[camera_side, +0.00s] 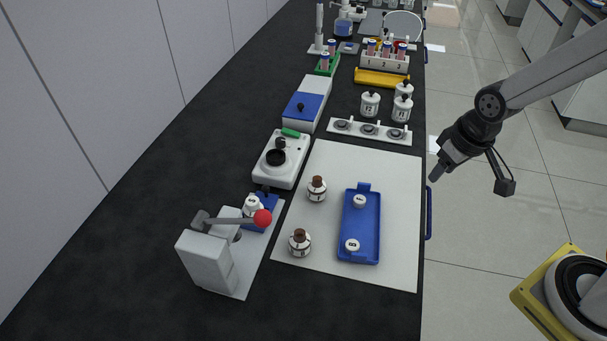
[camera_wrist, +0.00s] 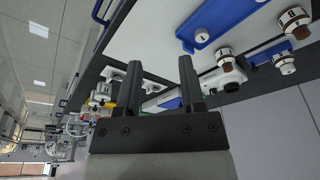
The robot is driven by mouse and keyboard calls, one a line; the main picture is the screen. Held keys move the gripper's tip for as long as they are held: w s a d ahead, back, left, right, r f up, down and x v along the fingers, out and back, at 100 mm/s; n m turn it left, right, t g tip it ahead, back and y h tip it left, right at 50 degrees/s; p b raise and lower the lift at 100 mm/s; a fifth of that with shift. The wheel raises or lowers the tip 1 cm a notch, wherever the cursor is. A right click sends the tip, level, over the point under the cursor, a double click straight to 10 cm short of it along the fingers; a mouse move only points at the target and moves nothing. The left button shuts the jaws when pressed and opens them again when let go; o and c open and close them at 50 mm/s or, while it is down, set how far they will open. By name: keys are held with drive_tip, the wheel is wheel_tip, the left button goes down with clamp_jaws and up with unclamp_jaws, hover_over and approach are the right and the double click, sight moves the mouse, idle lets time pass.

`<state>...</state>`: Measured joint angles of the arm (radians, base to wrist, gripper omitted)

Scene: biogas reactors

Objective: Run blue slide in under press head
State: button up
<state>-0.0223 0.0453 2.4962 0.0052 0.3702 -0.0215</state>
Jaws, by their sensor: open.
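The blue slide (camera_side: 272,201) sits on the pale base plate just behind the white press (camera_side: 205,262) in the side view. A small white bottle (camera_side: 253,203) is on or against the slide; the lever partly hides their contact. The press head (camera_side: 228,219) is in front of the slide, and the slide appears outside it. The press lever with its red ball (camera_side: 262,217) reaches right. In the wrist view, the blue slide (camera_wrist: 259,58) is at far right beside a bottle. My gripper (camera_side: 434,178) is open and empty beyond the bench's right edge, far from the slide; its fingers (camera_wrist: 161,75) show apart.
A blue tray (camera_side: 361,247) with two white caps lies on the light mat (camera_side: 403,272). Brown-capped bottles (camera_side: 317,189) (camera_side: 300,243) stand left of it. A white hotplate-like device (camera_side: 293,172) stands behind the slide. Black bench is clear left of the press.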

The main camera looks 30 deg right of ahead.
drive_tip(key=w+a+n, duration=0.2)
drive_tip(key=w+a, duration=0.2)
drive_tip(key=w, duration=0.4)
drive_tip(key=n+g+y, duration=0.1)
drive_tip(key=n+y, duration=0.1)
drive_tip(key=n, duration=0.5)
approach(265, 189)
drive_tip(key=shift+w+f, duration=0.25)
drive_tip(key=shift+f, duration=0.2)
drive_tip(key=shift+f, duration=0.1)
drive_tip(key=shift+x, duration=4.3)
drive_tip(key=shift+d, duration=0.1)
drive_tip(key=shift+s+a, duration=0.2)
